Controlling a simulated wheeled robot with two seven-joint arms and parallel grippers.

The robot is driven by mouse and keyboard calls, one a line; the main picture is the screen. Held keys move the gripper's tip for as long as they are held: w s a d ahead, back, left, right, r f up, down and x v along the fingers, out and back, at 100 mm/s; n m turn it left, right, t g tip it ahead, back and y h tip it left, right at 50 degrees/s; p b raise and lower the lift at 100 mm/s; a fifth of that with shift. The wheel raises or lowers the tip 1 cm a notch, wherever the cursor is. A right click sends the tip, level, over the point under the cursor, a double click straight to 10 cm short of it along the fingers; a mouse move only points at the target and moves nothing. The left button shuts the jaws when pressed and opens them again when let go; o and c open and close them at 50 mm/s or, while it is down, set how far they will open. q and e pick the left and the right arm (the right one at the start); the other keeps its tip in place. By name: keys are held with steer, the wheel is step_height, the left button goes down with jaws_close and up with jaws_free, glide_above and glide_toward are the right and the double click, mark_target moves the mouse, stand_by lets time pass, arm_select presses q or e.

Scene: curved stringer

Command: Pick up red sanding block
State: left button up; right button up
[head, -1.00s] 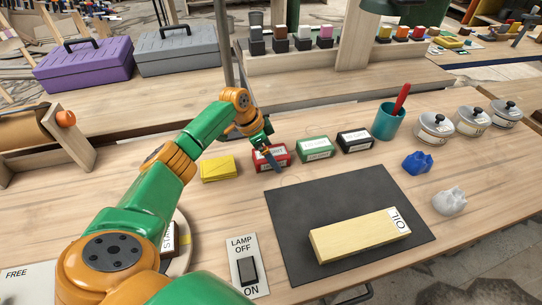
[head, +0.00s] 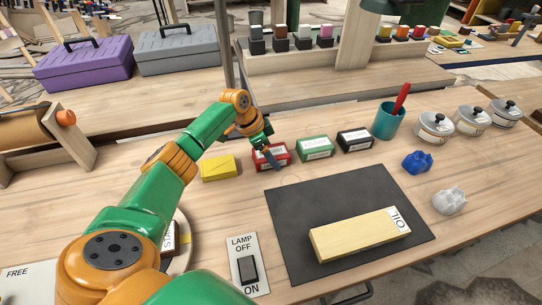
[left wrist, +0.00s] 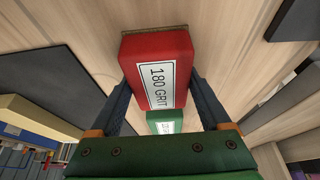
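In the left wrist view, the red block (left wrist: 158,62), labelled 180 GRIT, lies between the two fingers of my left gripper (left wrist: 160,88). The fingers flank its sides with little or no visible gap; I cannot tell whether they press on it. In the head view, my left gripper (head: 268,152) is at the block, with a dark finger across its front. No clear lift off the bench shows. My right gripper is not in view.
A green block (head: 315,148) and a black block (head: 355,140) stand to the right. A yellow piece (head: 220,168) lies close on the left. A dark mat (head: 295,210) with an oil stone (head: 355,236) is in front. A teal cup (head: 387,122) stands beyond the black block.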

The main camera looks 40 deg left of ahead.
mark_target(276, 151)
arm_select(q)
steer(key=c, duration=0.7)
steer(key=shift+c, duration=0.2)
steer(key=shift+r, duration=0.4)
step_height(276, 151, up, 3)
steer(key=shift+s+r+b, duration=0.1)
steer(key=shift+r+b, duration=0.1)
steer(key=shift+b, duration=0.2)
steer(key=s+d+r+b, duration=0.1)
steer(key=s+d+r, duration=0.5)
steer(key=s+r, duration=0.3)
steer(key=s, duration=0.3)
steer(key=shift+s+r, duration=0.2)
steer(key=shift+s, duration=0.05)
